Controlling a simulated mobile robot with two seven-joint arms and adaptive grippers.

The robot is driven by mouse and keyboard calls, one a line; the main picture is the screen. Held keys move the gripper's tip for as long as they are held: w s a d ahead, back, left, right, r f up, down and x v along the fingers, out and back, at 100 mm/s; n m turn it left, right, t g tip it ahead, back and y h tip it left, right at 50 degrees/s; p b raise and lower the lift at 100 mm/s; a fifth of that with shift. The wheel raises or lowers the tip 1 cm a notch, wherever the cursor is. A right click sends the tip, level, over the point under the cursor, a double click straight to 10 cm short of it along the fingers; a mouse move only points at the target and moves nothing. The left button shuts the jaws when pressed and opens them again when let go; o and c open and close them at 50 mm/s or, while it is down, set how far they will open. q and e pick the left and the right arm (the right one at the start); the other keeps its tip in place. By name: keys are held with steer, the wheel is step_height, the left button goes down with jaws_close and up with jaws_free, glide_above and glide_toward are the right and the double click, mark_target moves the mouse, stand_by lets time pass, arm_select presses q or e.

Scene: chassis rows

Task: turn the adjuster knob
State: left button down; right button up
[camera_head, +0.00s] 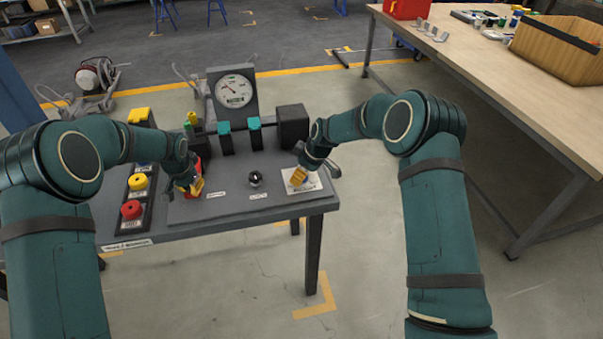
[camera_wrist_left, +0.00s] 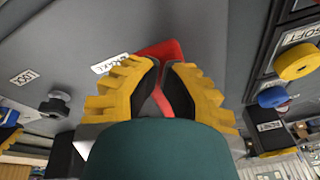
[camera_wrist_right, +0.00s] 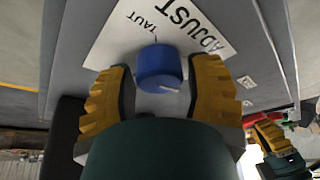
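The adjuster knob, a blue round knob (camera_wrist_right: 158,68) with a pale pointer mark, stands on a white plate (camera_wrist_right: 110,45) lettered ADJUST and TAUT. My right gripper (camera_wrist_right: 160,75) is open, its yellow fingers on either side of the knob with small gaps visible. In the head view the right gripper (camera_head: 298,177) hides the knob above the white plate (camera_head: 312,184). My left gripper (camera_head: 194,187) is at the left part of the bench. In the left wrist view its fingertips (camera_wrist_left: 163,66) are close together on a red handle (camera_wrist_left: 162,50), partly hidden by the fingers.
A small black knob (camera_head: 255,178) stands between my grippers. Left of them are a red button (camera_head: 131,209) and a yellow button (camera_head: 138,182). Behind stand a round gauge (camera_head: 233,91), two teal-topped levers (camera_head: 254,124) and a black box (camera_head: 292,126). A wooden table (camera_head: 480,70) is at right.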

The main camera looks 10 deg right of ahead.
steer(key=c, duration=0.6)
steer(key=shift+s+m, duration=0.1)
steer(key=shift+m, duration=0.2)
steer(key=m+h, duration=0.1)
steer(key=m, duration=0.2)
steer(key=m+t+h, duration=0.1)
steer(key=m, duration=0.2)
steer(key=shift+a, duration=0.15)
steer(key=m+h, duration=0.2)
steer(key=m, duration=0.2)
steer(key=shift+f+m, duration=0.1)
steer(key=shift+m, duration=0.2)
steer(key=shift+m+h, duration=0.7)
steer(key=shift+m, duration=1)
